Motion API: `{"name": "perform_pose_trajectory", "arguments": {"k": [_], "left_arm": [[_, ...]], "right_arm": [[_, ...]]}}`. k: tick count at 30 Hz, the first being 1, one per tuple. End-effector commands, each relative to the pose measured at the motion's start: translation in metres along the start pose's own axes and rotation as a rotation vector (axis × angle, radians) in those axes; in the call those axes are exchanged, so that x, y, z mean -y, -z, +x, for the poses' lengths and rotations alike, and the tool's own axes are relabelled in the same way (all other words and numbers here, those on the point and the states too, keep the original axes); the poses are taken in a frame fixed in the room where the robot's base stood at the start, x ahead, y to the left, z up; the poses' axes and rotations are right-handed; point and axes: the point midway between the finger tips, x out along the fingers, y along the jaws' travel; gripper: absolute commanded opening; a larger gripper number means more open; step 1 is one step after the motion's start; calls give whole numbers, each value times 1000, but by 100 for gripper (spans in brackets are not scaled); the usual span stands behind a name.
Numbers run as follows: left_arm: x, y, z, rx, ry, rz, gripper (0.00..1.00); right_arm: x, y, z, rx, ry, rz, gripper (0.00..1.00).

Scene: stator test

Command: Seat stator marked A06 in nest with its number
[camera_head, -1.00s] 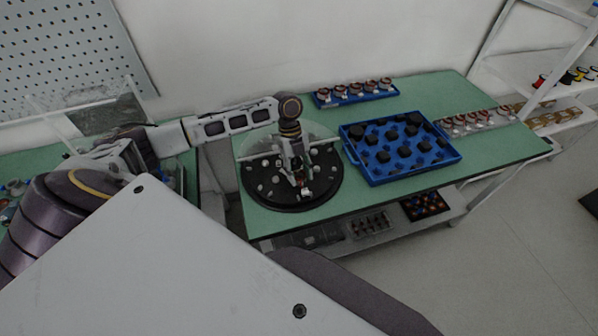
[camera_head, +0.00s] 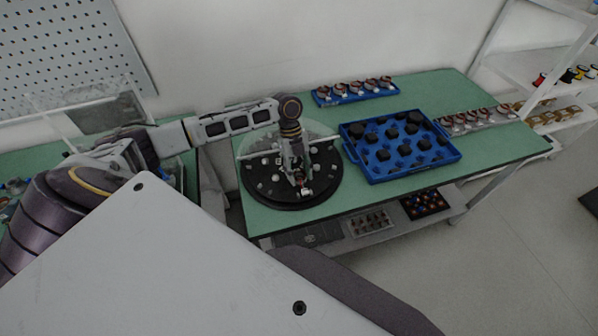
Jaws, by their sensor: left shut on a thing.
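My left gripper (camera_head: 304,188) points down over the front part of the black round plate (camera_head: 265,195), which carries several small pale nests. It is shut on a small stator (camera_head: 306,192), of which only a little reddish and white shows. The gripper hides most of the stator, and I cannot tell whether it touches a nest. No number can be read on the stator or the nests. My right gripper is not in view.
A blue tray (camera_head: 374,178) with several black parts stands right of the plate. A smaller blue tray (camera_head: 343,101) with several stators lies at the back. More stators (camera_head: 470,121) stand in a row at the right. A clear guard (camera_head: 248,142) rises behind the plate.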

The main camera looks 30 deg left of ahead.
Motion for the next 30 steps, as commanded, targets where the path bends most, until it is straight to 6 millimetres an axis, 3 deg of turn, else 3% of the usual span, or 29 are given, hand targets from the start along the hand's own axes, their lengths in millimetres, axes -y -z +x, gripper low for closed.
{"name": "perform_pose_trajectory", "arguments": {"k": [15, 16, 21, 30], "left_arm": [[0, -1, 3, 0, 0, 0, 14], [0, -1, 3, 0, 0, 0, 46], [0, -1, 3, 0, 0, 0, 67], [0, -1, 4, 0, 0, 0, 67]], "right_arm": [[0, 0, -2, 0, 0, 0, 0], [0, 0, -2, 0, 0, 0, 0], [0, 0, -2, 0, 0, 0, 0], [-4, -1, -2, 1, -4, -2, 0]]}}
